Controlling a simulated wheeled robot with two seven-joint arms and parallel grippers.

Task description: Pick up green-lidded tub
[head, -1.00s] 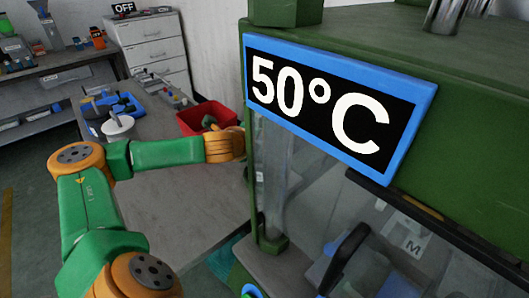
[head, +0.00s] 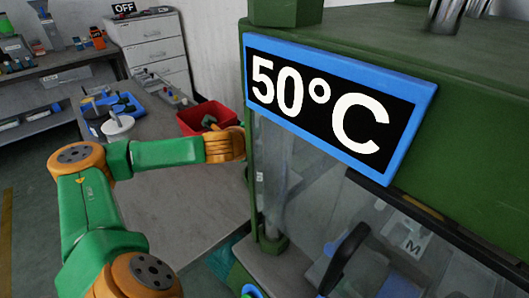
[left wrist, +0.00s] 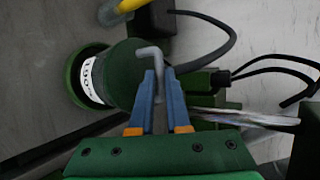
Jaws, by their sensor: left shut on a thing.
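In the left wrist view, a dark green round lid (left wrist: 124,82) lies just beyond my left fingertips. A white label with dark print (left wrist: 91,82) shows beside it, with a green ring (left wrist: 72,78) behind. These look like the green-lidded tub seen from above at a slant. My left gripper (left wrist: 159,78) has blue fingers shut on a grey bent handle (left wrist: 150,54) that overlaps the lid. How the handle joins the lid is not clear. In the head view, my left forearm runs behind the green machine, and its gripper cannot be made out. My right gripper is not in view.
A green machine (head: 480,120) with a blue-framed 50°C sign (head: 320,105) and clear front panel fills the right. A red bin (head: 195,122) stands on the grey table (head: 185,190). Black cables (left wrist: 270,70) run right of my fingers in the wrist view.

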